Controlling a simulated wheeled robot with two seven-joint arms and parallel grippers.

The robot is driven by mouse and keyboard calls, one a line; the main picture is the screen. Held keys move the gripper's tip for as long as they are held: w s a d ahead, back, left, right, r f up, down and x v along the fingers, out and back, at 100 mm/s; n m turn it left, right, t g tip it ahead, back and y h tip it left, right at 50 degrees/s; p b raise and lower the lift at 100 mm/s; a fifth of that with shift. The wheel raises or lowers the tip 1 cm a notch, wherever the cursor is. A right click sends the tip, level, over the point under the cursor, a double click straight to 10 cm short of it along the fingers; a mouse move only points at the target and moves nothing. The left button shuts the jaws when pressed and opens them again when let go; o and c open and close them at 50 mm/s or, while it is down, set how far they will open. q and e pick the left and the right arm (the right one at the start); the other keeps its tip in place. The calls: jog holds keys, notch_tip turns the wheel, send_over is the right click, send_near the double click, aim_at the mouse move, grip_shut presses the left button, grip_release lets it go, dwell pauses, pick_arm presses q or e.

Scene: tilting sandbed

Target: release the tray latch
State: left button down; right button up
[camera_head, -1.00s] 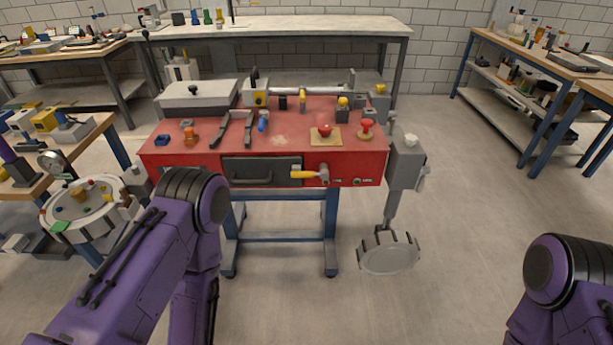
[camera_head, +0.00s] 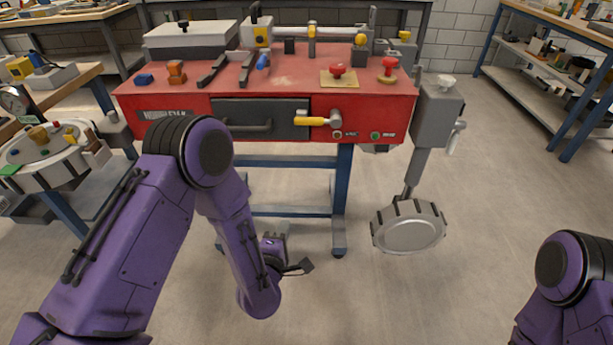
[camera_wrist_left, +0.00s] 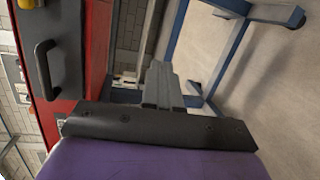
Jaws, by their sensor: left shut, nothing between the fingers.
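A red bench (camera_head: 190,103) stands ahead with a grey drawer-like tray front (camera_head: 285,112) and a dark bar handle (camera_head: 247,127). A yellow-handled lever (camera_head: 312,121) lies across the front's right end and looks like the latch; its handle is about level. My left gripper (camera_head: 297,266) hangs low in front of the bench, below and apart from the lever. In the left wrist view its fingers (camera_wrist_left: 161,82) are shut and empty. My right gripper is out of view.
A grey round wheel or pan (camera_head: 409,228) hangs from a grey box (camera_head: 437,115) at the bench's right. A red knob (camera_head: 337,71) sits on the bench top. A round white table (camera_head: 45,165) stands at left. Floor before the bench is clear.

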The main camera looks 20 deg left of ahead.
aim_at(318, 121)
pick_arm(q)
jog(key=w+d+r+n+t+y+b, duration=0.1)
jog(key=w+r+n+t+y+b, duration=0.1)
jog(key=n, duration=0.7)
jog(key=w+d+r+n+t+y+b, duration=0.2)
jog(key=w+r+n+t+b, duration=0.3)
jog(key=n+b, duration=0.3)
jog(key=shift+w+d+r+n+t+y+b, duration=0.2)
jog(key=shift+w+r+n+t+y+b, duration=0.15)
jog(key=shift+r+n+y, duration=0.4)
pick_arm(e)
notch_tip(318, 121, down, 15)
pick_arm(q)
jog(key=shift+f+n, duration=0.15)
jog(key=shift+n, duration=0.1)
jog(key=x, duration=0.4)
jog(key=s+r+x, duration=0.1)
jog(key=x, duration=0.3)
jog(key=r+x, duration=0.1)
jog(key=x, duration=0.3)
jog(key=shift+d+r+p, duration=0.2)
jog(key=shift+r+p, duration=0.1)
jog(key=shift+p, duration=0.05)
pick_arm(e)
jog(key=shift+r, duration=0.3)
